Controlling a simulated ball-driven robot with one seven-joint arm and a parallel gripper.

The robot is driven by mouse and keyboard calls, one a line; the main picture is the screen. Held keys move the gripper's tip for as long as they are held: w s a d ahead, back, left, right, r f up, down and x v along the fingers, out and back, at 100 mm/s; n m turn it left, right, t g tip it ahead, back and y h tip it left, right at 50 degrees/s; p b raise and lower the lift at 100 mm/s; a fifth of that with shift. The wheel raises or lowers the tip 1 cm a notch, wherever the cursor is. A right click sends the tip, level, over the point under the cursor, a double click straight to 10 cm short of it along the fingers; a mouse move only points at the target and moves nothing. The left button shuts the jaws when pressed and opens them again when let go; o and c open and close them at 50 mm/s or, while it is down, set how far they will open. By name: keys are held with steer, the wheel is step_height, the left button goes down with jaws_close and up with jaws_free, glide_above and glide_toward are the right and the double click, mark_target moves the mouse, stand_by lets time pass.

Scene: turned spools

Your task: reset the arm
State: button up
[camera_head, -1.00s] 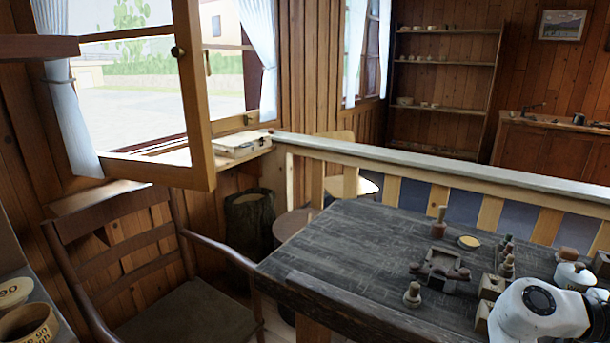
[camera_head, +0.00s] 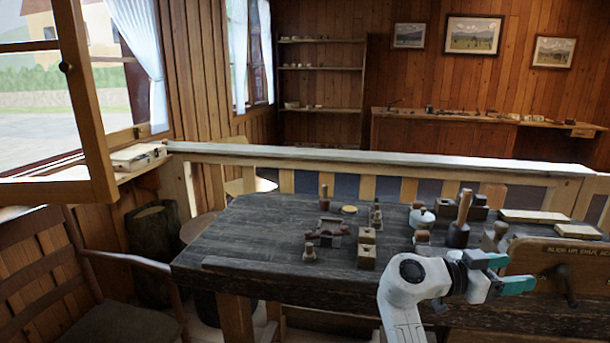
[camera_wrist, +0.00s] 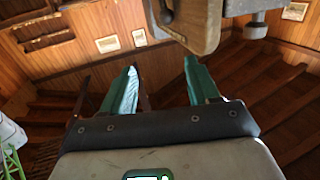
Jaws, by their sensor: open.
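My gripper (camera_head: 508,273) is at the right in the head view, in front of the near side of the dark workbench (camera_head: 250,225). Its two teal fingers point right and stand apart, with nothing between them. In the wrist view my gripper (camera_wrist: 165,88) also shows open and empty. A wooden board with lettering (camera_head: 548,258) stands just beyond the fingers in the head view. A wooden board (camera_wrist: 195,22) also shows above the fingers in the wrist view. I cannot tell whether anything touches it.
Turned pieces and small wooden blocks (camera_head: 367,257) stand on the bench, with a white lidded pot (camera_head: 421,218) and a mallet-like tool (camera_head: 460,220). A railing (camera_head: 330,156) runs behind. A chair (camera_head: 120,275) stands at the left. The bench's left end is mostly clear.

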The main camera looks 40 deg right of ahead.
steer(key=a+f+n+t+y+p, duration=0.2)
steer(key=a+f+n+t+y, duration=0.3)
steer(key=a+f+n, duration=0.4)
steer(key=s+a+f+n+t+y+p, duration=0.1)
steer(key=a+f+n+t+y, duration=0.3)
steer(key=a+f+n, duration=0.5)
steer(key=a+f+t+p, duration=0.1)
steer(key=a+f, duration=0.2)
steer(key=f, duration=0.2)
steer(key=shift+s+a+f+n+t+y, duration=0.3)
steer(key=shift+a+f+t+y, duration=0.05)
steer(key=shift+f+t+y, duration=0.05)
steer(key=s+a+n+y, duration=0.1)
steer(key=a+n, duration=0.1)
steer(key=a, duration=0.1)
steer(key=s+a+f+n+y, duration=0.1)
steer(key=s+a+n+y, duration=0.1)
steer(key=a, duration=0.2)
steer(key=s+a+f+n+y, duration=0.1)
steer(key=a, duration=0.3)
steer(key=shift+s+f+n+y+p, duration=0.1)
steer(key=shift+s+n+y+p, duration=0.1)
steer(key=shift+n+y+p, duration=0.2)
